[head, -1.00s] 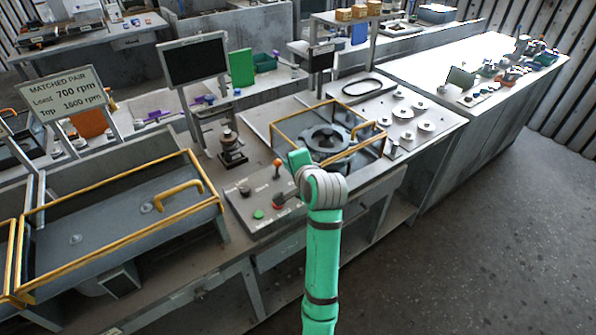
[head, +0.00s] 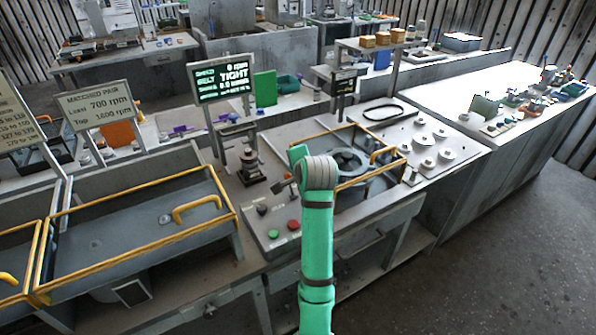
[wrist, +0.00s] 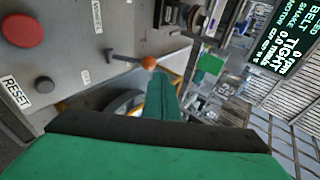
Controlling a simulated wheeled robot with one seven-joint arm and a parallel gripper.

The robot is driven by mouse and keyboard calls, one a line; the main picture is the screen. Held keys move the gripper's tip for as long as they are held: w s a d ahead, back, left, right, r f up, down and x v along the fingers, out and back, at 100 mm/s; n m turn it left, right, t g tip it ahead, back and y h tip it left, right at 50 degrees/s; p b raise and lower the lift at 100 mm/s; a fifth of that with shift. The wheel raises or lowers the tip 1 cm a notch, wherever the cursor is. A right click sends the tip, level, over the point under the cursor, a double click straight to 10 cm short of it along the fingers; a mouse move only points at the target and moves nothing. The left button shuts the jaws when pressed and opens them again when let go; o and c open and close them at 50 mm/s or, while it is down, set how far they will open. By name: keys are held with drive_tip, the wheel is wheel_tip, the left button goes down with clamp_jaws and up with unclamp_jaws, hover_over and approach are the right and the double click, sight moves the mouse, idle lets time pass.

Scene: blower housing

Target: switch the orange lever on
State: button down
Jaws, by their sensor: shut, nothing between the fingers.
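The orange lever shows in the wrist view as a round orange knob (wrist: 148,62) on a thin grey stem that reaches left to the panel. My gripper (wrist: 162,78) is shut and empty. Its green fingertips are right by the orange knob, and I cannot tell whether they touch. The orange knob cannot be made out there. The screen (head: 222,80) is lit and reads 0 rpm and belt TIGHT; it also shows in the wrist view (wrist: 284,42).
The panel also holds a red button (head: 293,224), a green button (head: 272,234) and a black knob (head: 262,209). A yellow-framed blower housing (head: 350,158) is to the right, and a yellow-railed guard (head: 130,225) to the left. A black post device (head: 250,168) stands behind.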

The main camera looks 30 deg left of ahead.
drive_tip(key=shift+s+a+r, duration=0.1)
drive_tip(key=shift+r, duration=0.05)
drive_tip(key=shift+r, duration=0.65)
drive_tip(key=s+d+r, duration=0.1)
drive_tip(key=d+r, duration=0.2)
drive_tip(key=r, duration=0.9)
drive_tip(key=shift+s+d+r, duration=0.2)
drive_tip(key=shift+d+r, duration=0.1)
drive_tip(key=shift+d, duration=0.05)
